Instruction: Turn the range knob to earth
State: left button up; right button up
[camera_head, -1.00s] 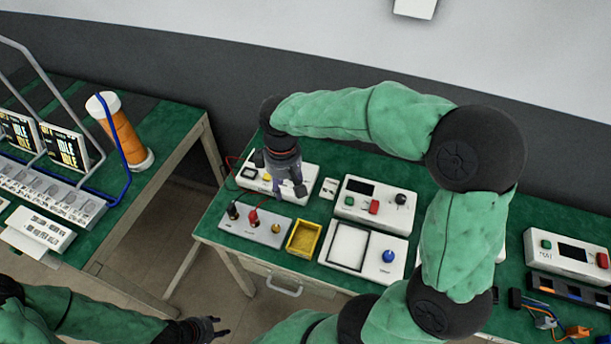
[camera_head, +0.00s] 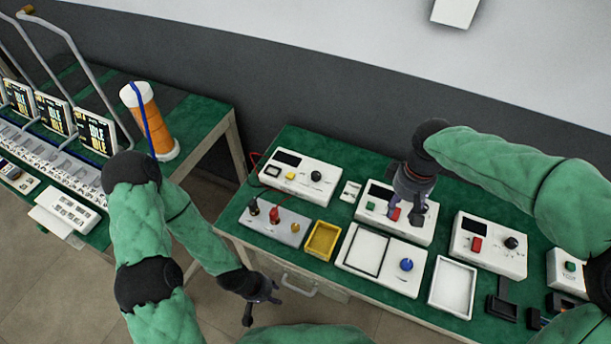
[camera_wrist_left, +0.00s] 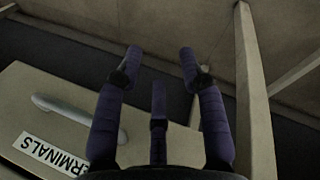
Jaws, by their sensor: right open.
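A white tester box (camera_head: 300,168) stands at the back left of the green bench, with a dark display, a yellow button (camera_head: 291,174) and a black knob (camera_head: 316,176). Which knob is the range knob, and where it points, is too small to read. My right gripper (camera_head: 408,212) is open above a second white box (camera_head: 372,193) and covers much of its right half, including any knob there. My left gripper (camera_head: 272,303) is open and empty in front of the bench edge. In the left wrist view its spread fingers (camera_wrist_left: 160,55) are near the drawer front.
A terminal box (camera_head: 272,224) with red and black plugs, a yellow tray (camera_head: 322,240), a box with a blue knob (camera_head: 407,264), a white tray (camera_head: 452,288) and another knobbed box (camera_head: 489,246) crowd the bench. A drawer handle (camera_head: 297,286) projects in front.

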aim_at(315, 174)
jog(key=i+j+u, duration=0.2)
jog(key=u, duration=0.2)
jog(key=i+j+u, duration=0.1)
jog(key=i+u, duration=0.15)
jog(key=u, duration=0.2)
